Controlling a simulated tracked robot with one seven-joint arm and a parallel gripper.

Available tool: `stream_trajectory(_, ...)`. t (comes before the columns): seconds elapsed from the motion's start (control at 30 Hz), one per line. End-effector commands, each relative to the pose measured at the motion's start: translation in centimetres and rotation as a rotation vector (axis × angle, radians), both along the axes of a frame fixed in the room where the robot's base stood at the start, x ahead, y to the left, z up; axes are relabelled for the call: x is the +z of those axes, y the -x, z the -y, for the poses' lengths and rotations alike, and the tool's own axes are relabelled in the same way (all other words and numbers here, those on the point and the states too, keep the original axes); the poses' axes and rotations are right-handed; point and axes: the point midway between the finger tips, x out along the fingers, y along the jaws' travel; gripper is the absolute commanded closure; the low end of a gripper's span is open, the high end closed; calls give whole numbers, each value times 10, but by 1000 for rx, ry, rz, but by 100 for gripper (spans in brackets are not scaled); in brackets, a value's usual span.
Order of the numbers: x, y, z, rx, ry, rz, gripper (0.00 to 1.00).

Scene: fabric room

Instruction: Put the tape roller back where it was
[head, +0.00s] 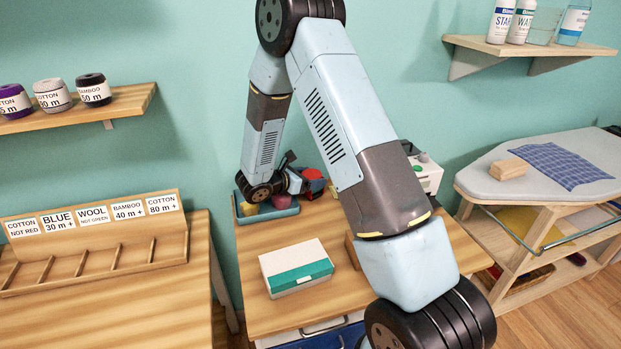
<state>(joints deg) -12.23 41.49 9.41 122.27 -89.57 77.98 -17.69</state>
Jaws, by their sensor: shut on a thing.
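My gripper (301,183) is at the back of the middle table, low over the right end of a teal tray (255,216). It is shut on a small red and blue thing (314,181), which I take to be the tape roller. The thing is small in view and partly covered by the gripper and my arm, so its full shape and whether it touches the tray cannot be told. A yellow, a dark red and a teal piece (281,201) lie in the tray, left of the gripper.
A white and green box (296,267) lies on the middle table (262,312). A white machine (428,174) stands behind my arm. A labelled rack (95,240) is on the left table. An ironing board (500,187) with blue cloth (556,166) and a wooden block (508,168) is right.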

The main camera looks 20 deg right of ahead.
Motion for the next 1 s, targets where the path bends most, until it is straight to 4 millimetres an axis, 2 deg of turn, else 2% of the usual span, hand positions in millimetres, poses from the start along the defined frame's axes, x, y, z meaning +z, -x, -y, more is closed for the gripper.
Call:
stream_trajectory(0.27, -1, 0, 0, 1, 0, 1, 60)
stream_trajectory(0.3, -1, 0, 0, 1, 0, 1, 21)
stream_trajectory(0.5, -1, 0, 0, 0, 0, 1, 2)
stream_trajectory(0.8, 1, 0, 0, 0, 0, 1, 0)
stream_trajectory(1.0, 8, 7, -20, 2, -2, 2, 0)
